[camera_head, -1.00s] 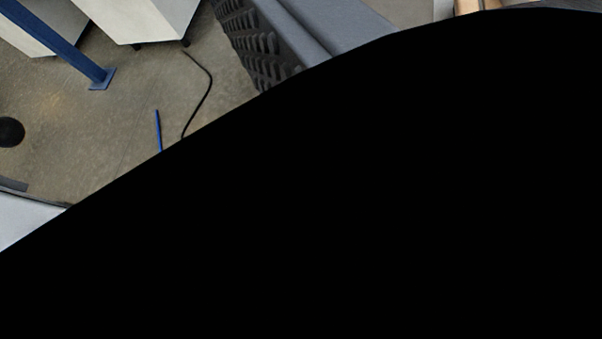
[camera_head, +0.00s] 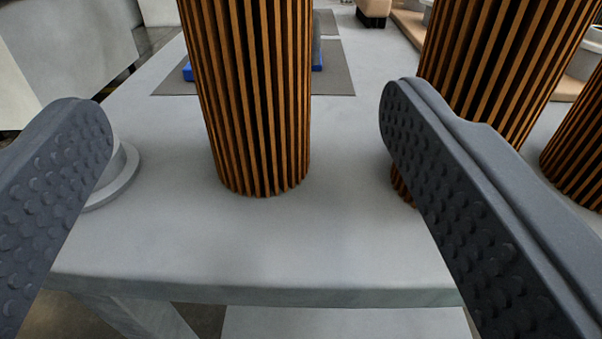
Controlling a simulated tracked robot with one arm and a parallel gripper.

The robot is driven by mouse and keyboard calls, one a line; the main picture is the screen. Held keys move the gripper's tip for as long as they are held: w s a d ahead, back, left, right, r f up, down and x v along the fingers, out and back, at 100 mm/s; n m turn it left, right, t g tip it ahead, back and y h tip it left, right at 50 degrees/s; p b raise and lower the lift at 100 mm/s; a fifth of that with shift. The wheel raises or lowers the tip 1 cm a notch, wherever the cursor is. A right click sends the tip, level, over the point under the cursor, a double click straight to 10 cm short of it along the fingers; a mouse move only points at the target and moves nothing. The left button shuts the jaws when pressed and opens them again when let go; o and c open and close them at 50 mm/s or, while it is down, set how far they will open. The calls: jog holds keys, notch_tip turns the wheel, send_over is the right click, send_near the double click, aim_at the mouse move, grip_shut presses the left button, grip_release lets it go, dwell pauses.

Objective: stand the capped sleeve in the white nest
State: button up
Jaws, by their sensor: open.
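My gripper (camera_head: 245,105) is open and empty, its two dark dimpled fingers wide apart in the foreground. A brown pleated cylinder (camera_head: 255,95) stands upright on the grey table, beyond the fingers and in the gap between them. A second pleated cylinder (camera_head: 500,65) stands behind the right finger, which partly hides it. A third (camera_head: 580,150) is cut by the right edge. The tops of these cylinders are out of view or cut off, so I cannot tell which is capped. A pale round flanged piece (camera_head: 125,175) is partly hidden behind the left finger; I cannot tell whether it is the white nest.
The grey table (camera_head: 270,245) is bare in front of the middle cylinder, up to its near edge. Behind it lies a dark mat (camera_head: 335,80) with a blue item (camera_head: 188,71). Pale round pieces (camera_head: 585,55) are at the upper right, near a wooden board (camera_head: 410,25).

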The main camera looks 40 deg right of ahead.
aim_at(250, 58)
jog(key=shift+x, duration=2.55)
jog(key=shift+p+x, duration=0.95)
jog(key=shift+x, duration=1.75)
jog(key=c, duration=0.9)
jog(key=shift+r, duration=0.15)
jog(key=shift+r+p, duration=1.55)
jog(key=shift+r, duration=0.85)
